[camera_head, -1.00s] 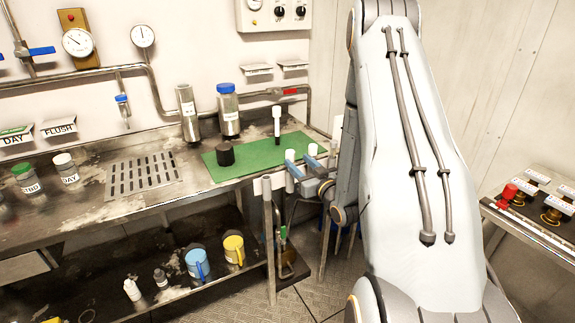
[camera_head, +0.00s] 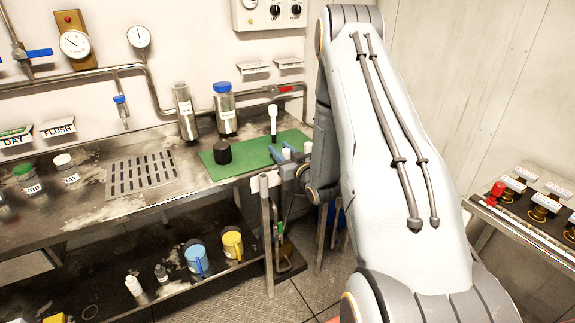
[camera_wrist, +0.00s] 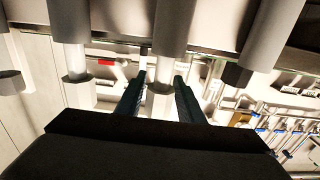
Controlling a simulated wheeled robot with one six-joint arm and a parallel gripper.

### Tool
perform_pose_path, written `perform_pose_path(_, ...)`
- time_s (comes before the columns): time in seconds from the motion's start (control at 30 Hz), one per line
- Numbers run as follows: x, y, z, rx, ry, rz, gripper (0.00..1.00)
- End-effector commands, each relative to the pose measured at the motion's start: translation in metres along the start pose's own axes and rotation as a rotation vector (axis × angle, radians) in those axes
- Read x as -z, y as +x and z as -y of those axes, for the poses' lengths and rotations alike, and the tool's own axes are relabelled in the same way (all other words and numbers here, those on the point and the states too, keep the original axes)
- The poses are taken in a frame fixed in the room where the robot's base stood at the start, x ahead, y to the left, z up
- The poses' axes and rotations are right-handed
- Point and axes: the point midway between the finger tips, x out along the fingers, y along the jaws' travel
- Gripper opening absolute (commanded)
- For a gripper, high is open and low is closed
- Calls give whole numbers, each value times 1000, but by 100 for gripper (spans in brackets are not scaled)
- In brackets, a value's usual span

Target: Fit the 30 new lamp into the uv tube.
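My gripper (camera_wrist: 160,85) shows in the wrist view with its two dark fingers apart. A pale, white-ended lamp (camera_wrist: 162,87) stands in a grey holder between or just beyond them; I see no clear contact. The wrist view looks upside down. Another white-ended lamp (camera_wrist: 76,62) sits in a grey holder on the left. In the head view, my gripper (camera_head: 281,155) is at the bench's front edge by the white lamp tips (camera_head: 307,147), partly hidden by my arm. Which object is the uv tube, and any lamp numbers, I cannot tell.
The green mat (camera_head: 240,165) bears a black cup (camera_head: 222,152) and an upright white-topped object (camera_head: 273,118). A steel cylinder (camera_head: 185,112) and a blue-capped jar (camera_head: 225,108) stand behind. Mugs (camera_head: 232,243) are on the shelf below.

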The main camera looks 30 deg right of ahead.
Motion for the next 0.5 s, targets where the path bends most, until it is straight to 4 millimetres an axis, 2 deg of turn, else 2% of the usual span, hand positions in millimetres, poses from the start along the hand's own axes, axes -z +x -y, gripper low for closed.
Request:
perform_pose_path(0.03,0,0,0,0,0,0,25)
perform_pose_path(0.17,0,0,0,-1,0,0,3)
perform_pose_path(0.2,0,0,-1,-1,0,0,1)
perform_pose_path(0.5,2,0,-1,-1,0,0,0)
